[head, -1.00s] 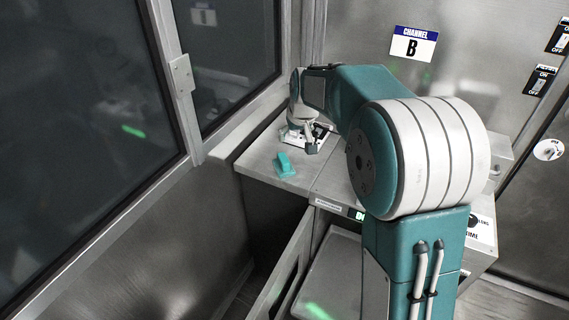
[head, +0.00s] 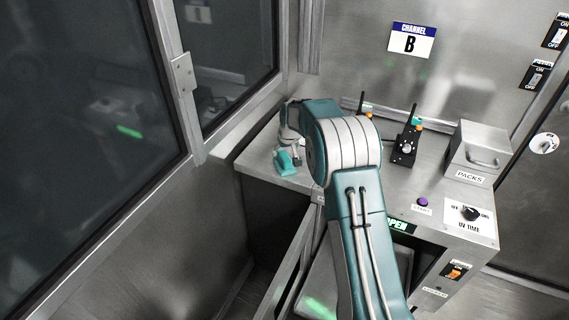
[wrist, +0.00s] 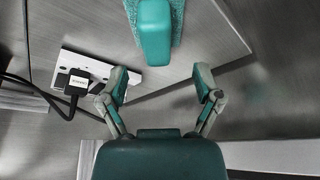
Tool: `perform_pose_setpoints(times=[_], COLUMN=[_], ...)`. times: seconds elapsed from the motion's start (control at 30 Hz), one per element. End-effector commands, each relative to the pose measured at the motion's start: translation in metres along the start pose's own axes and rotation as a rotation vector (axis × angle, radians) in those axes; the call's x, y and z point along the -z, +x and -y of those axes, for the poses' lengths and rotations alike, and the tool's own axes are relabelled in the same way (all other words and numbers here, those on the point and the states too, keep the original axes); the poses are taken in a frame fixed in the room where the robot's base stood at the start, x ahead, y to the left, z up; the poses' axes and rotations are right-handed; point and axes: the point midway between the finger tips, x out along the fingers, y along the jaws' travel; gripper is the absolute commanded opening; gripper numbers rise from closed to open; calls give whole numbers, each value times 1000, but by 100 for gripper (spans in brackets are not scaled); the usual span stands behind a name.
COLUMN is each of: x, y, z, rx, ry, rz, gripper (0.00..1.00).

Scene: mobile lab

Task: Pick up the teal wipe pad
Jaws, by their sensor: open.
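The teal wipe pad (head: 284,162) sits on the left end of the metal counter, near its front edge. In the wrist view the pad (wrist: 156,36) is at the top centre, a raised block on a wider teal base, partly cut off by the frame's upper edge. My gripper (wrist: 161,82) is open, with its two fingers apart and nothing between them. The pad lies just beyond the fingertips and roughly in line with the gap.
A white plate with a black plug and cable (wrist: 76,82) lies left of my fingers. On the counter (head: 432,168) are a black handheld device (head: 405,148) and a PACKS box (head: 478,150). A glass panel stands at left. An open compartment is below.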

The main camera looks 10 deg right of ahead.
Motion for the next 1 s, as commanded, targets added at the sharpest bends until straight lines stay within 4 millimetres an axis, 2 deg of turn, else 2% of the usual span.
perform_pose_setpoints(times=[0.33, 0.47, 0.67, 0.7, 0.77, 0.8, 0.83, 0.87, 1.0], x=[-9, -8, -8, -8, -8, -8, -8, -8, -8], y=[46, 53, 53, 53, 53, 53, 53, 53, 53], z=[-4, -4, -4, -4, -4, -4, -4, -4, -4], rx=[1, 1, 0, 1, 1, 1, 1, 1, 1], ry=[-1, -1, -1, -1, -1, -1, -1, 0, 0], rz=[2, 0, -1, -1, 0, 0, 0, 0, 0], gripper=[83, 83, 83, 65, 38, 20, 7, 0, 0])
